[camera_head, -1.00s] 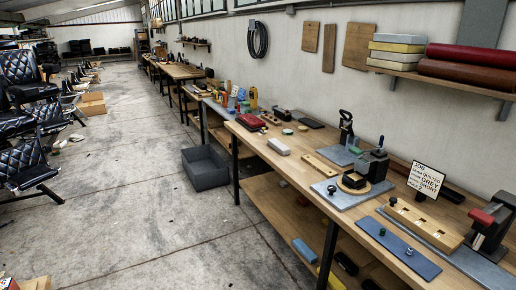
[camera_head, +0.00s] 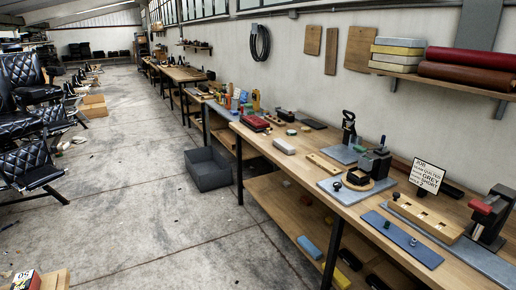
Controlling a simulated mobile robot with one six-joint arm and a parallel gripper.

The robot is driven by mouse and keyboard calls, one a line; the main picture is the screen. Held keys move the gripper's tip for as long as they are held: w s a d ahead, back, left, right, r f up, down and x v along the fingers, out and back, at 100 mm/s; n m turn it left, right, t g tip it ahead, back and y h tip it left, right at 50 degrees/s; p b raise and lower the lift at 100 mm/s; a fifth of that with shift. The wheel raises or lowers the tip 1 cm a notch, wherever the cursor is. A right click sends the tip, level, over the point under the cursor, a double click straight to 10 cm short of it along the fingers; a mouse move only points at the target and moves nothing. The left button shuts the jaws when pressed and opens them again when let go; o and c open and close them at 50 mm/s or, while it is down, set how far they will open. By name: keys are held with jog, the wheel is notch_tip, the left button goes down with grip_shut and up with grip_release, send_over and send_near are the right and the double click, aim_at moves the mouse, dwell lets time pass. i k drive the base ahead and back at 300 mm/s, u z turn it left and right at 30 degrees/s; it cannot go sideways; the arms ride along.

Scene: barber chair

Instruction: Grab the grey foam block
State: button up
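A pale grey block (camera_head: 284,146) lies on the near wooden workbench (camera_head: 262,152), close to its left front edge. I cannot tell whether it is foam. A stack of slabs sits on the wall shelf at the upper right, with a light grey slab (camera_head: 400,42) on top, a yellow slab (camera_head: 398,50) below it and other pale slabs under that. A sign (camera_head: 427,176) on the bench carries the word GREY. My gripper is not in view.
A dark grey bin (camera_head: 208,168) stands on the floor left of the bench. Black padded chairs (camera_head: 30,165) line the left side. Red and brown rolls (camera_head: 470,57) lie on the wall shelf. The concrete floor (camera_head: 130,210) between is mostly clear.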

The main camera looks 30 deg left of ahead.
aim_at(282, 144)
jog(key=z, duration=0.65)
jog(key=k, duration=0.1)
jog(key=u, duration=1.8)
jog(key=k, duration=0.95)
jog(key=z, duration=0.15)
jog(key=i, duration=0.9)
jog(key=u, duration=0.05)
